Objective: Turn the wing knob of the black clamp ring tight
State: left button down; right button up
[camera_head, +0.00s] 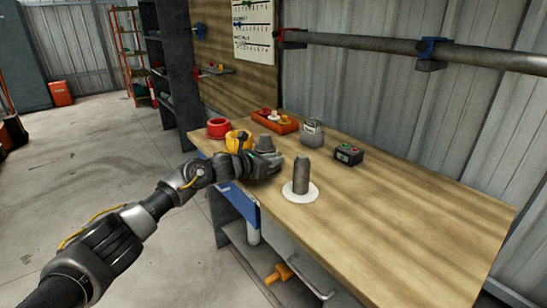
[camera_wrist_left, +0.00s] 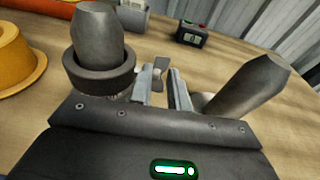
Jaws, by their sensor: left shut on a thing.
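The black clamp ring (camera_wrist_left: 98,82) sits around a grey tapered post (camera_wrist_left: 92,32) at the left of the left wrist view. Its small grey wing knob (camera_wrist_left: 160,66) sticks out on the right side of the ring. My left gripper (camera_wrist_left: 166,92) has one finger on each side of the knob and is shut on it. In the head view the left gripper (camera_head: 274,160) is low over the bench beside the post (camera_head: 265,143); the wrist hides the ring and knob there. My right gripper is in neither view.
A second grey post (camera_head: 301,174) stands on a white disc (camera_head: 300,196) just right of the gripper. A yellow flanged piece (camera_head: 232,142), red ring (camera_head: 219,127), red tray (camera_head: 282,125), grey container (camera_head: 312,136) and black button box (camera_head: 348,155) stand around. The bench's right side (camera_head: 420,210) is clear.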

pick_arm(q)
jog(key=g+y+p, duration=0.1)
jog(key=r+g+y+p, duration=0.1)
jog(key=y, duration=0.1)
jog(key=shift+w+d, duration=0.1)
jog(key=shift+w, duration=0.05)
jog(key=shift+g+y, duration=0.4)
jog(key=shift+g, duration=0.1)
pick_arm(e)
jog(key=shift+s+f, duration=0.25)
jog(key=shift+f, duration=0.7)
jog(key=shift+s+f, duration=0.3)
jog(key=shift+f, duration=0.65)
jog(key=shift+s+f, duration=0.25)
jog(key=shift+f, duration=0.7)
pick_arm(q)
jog(key=shift+f, duration=0.1)
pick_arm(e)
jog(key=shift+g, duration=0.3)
pick_arm(q)
jog(key=c, duration=1.6)
grip_release()
jog(key=shift+d, duration=0.1)
